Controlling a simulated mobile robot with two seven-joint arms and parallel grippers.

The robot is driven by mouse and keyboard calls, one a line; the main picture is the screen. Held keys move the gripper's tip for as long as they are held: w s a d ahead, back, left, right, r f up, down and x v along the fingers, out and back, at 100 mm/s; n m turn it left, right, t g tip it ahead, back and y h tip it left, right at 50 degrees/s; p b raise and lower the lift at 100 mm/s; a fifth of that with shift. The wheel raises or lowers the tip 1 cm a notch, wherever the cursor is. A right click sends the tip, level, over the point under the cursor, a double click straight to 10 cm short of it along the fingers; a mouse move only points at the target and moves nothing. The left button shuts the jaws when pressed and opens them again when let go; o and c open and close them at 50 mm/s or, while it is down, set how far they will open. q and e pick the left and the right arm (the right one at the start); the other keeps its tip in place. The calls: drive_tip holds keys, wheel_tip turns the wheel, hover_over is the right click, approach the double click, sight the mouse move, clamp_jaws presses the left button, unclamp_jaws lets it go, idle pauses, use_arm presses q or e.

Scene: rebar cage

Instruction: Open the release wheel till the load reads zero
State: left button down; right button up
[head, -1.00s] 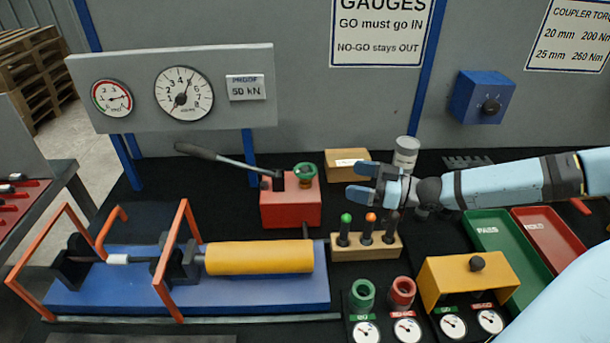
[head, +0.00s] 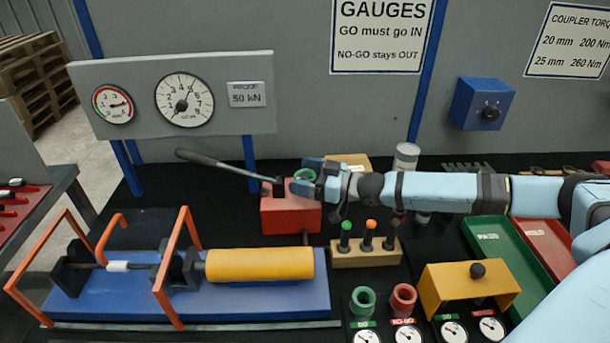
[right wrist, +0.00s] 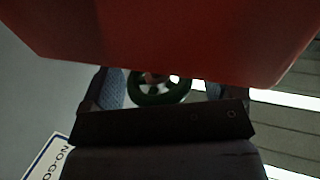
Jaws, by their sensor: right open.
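My right gripper (head: 301,178) is open at the wheel, coming from the right. In the right wrist view the wheel (right wrist: 160,88) shows between the two spread fingers; I cannot tell if they touch it. My left gripper is not in view.
The pump's long lever (head: 215,162) reaches left from the pump. The blue test bed with its yellow cylinder (head: 260,264) and orange guards lies front left. A wooden block with several plugs (head: 366,254) stands below my arm. A grey cylinder (head: 406,156) stands behind my arm.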

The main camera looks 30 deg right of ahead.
drive_tip(key=c, duration=0.9)
